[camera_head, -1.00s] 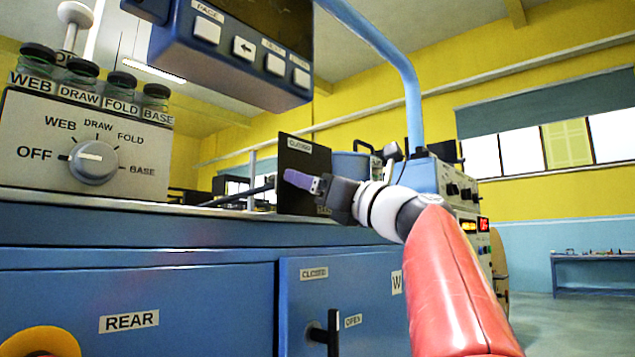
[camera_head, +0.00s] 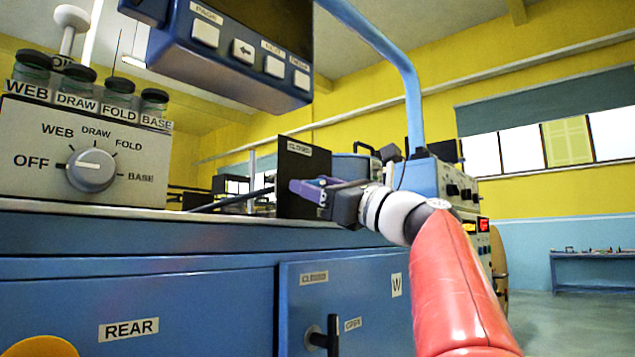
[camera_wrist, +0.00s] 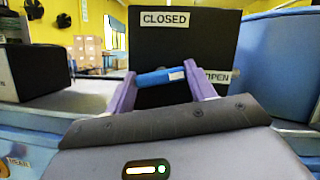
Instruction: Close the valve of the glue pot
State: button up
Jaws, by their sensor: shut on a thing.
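A black plate (camera_head: 292,212) stands on the bench, with a CLOSED label at its top; in the wrist view the plate (camera_wrist: 180,50) also bears an OPEN label at lower right. My gripper (camera_head: 305,188) is in front of the plate. In the wrist view its two purple fingers (camera_wrist: 160,82) are shut on a blue handle bar (camera_wrist: 158,76), which runs across between them, slightly tilted, below CLOSED and left of OPEN. The valve's pivot is hidden. A blue round vessel (camera_head: 352,168), possibly the glue pot, stands behind the plate.
A selector dial (camera_head: 92,170) and labelled jars (camera_head: 75,88) are at left. A blue button panel (camera_head: 235,50) overhangs the bench. Below, the cabinet has a black handle (camera_head: 333,335) with its own CLOSED and OPEN labels. A blue curved pipe (camera_head: 405,80) rises behind my arm.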

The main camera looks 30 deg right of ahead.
jog(key=n+g+y, duration=0.1)
jog(key=n, duration=0.3)
jog(key=n+g+y, duration=0.1)
jog(key=n+g, duration=0.1)
jog(key=n, duration=0.3)
jog(key=n+g+y+p, duration=0.1)
jog(key=n+g, duration=0.1)
jog(key=n, duration=0.2)
jog(key=shift+d+r, duration=0.1)
jog(key=shift+d, duration=0.1)
jog(key=shift+n, duration=0.4)
jog(key=o, duration=1)
jog(key=v, duration=0.7)
jog(key=shift+s+d, duration=0.25)
jog(key=shift+d, duration=0.1)
